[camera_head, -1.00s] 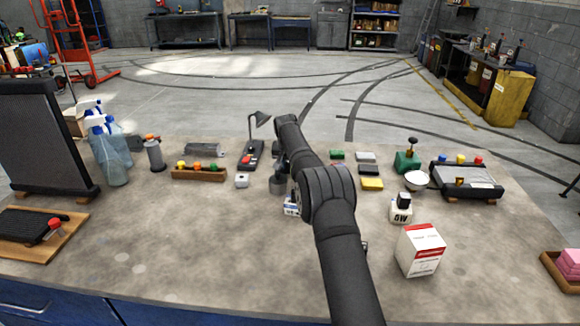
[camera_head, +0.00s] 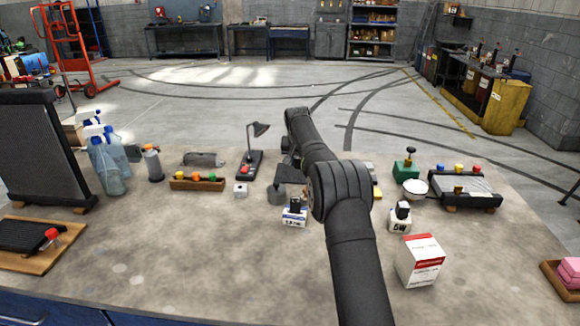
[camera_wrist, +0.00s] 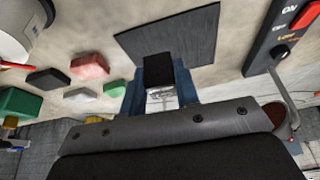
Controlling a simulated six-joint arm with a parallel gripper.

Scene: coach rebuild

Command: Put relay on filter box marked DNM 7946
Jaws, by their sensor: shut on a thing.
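My gripper (camera_wrist: 162,82) is shut on a black block with a clear or silvery end, seemingly the relay (camera_wrist: 168,70), held between blue fingers. In the head view my arm hides most of the gripper and the relay. A dark flat square (camera_wrist: 168,33) lies on the bench beyond the fingertips in the wrist view; it also shows beside my arm in the head view (camera_head: 290,172). A white and red carton (camera_head: 420,262) stands at the front right. Its print is too small to read, so I cannot confirm the marking DNM 7946 on any box.
A desk lamp (camera_head: 250,160) with a red switch stands left of the dark square. A grey cylinder (camera_head: 277,194) and white containers (camera_head: 295,217) (camera_head: 400,219) stand near my arm. Small coloured blocks (camera_wrist: 90,66) lie beyond. The front left bench is mostly clear.

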